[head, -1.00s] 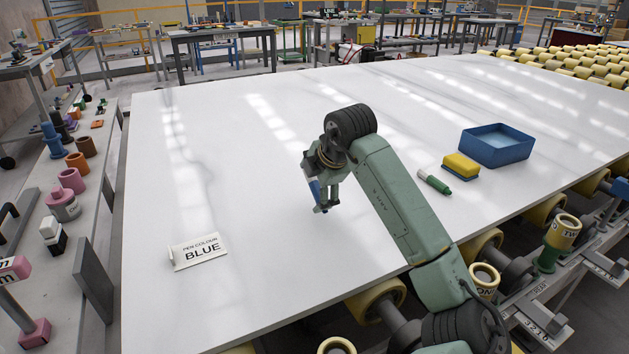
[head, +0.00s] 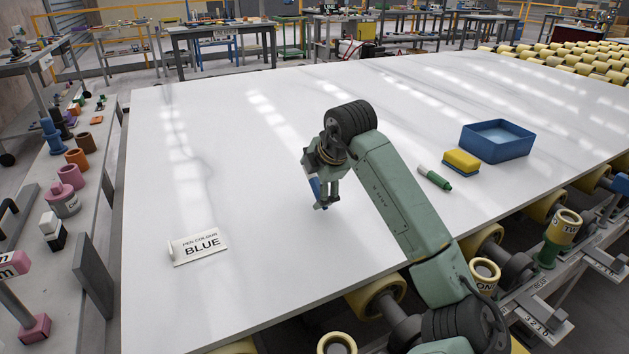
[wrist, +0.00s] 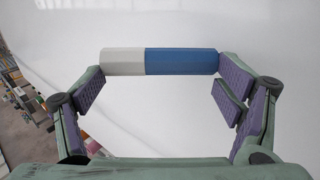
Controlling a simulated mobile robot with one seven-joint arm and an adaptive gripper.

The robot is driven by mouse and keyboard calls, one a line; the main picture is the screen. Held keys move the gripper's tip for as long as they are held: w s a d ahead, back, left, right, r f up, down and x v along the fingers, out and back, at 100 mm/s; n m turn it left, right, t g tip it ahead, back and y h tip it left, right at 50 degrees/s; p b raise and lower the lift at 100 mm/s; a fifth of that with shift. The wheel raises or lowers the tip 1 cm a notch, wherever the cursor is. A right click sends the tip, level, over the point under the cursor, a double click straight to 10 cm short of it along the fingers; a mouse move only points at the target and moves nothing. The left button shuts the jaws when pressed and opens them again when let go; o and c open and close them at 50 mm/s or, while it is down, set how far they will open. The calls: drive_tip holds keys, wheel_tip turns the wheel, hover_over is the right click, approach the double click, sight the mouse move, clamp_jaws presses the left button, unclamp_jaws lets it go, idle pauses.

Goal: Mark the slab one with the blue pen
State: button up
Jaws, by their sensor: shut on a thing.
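The blue pen (head: 315,188) has a blue part and a white part. My gripper (head: 325,203) is shut on it just over the middle of the white slab (head: 330,255). In the wrist view the pen (wrist: 180,61) lies across between the fingertips of my gripper (wrist: 160,75), white end left and blue end right. I cannot tell if the pen touches the slab. A small sign (head: 198,246) reading "PEN COLOUR BLUE" stands on the slab's left part. I see no mark on the slab.
A green and white pen (head: 434,178), a yellow and blue block (head: 461,162) and a blue open tray (head: 497,141) are on the slab to the right. Rollers (head: 376,297) line its near edge. A bench with coloured parts (head: 75,176) runs along the left.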

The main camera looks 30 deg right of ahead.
drive_tip(key=shift+f+b, duration=0.4)
drive_tip(key=shift+b, duration=0.15)
idle(1.5)
drive_tip(key=shift+w+d+b, duration=0.1)
drive_tip(key=shift+w+b, duration=0.35)
drive_tip(key=shift+w, duration=1.35)
idle(2.6)
drive_tip(key=shift+r, duration=0.1)
drive_tip(key=shift+r+p, duration=1.8)
drive_tip(key=shift+r, duration=1.6)
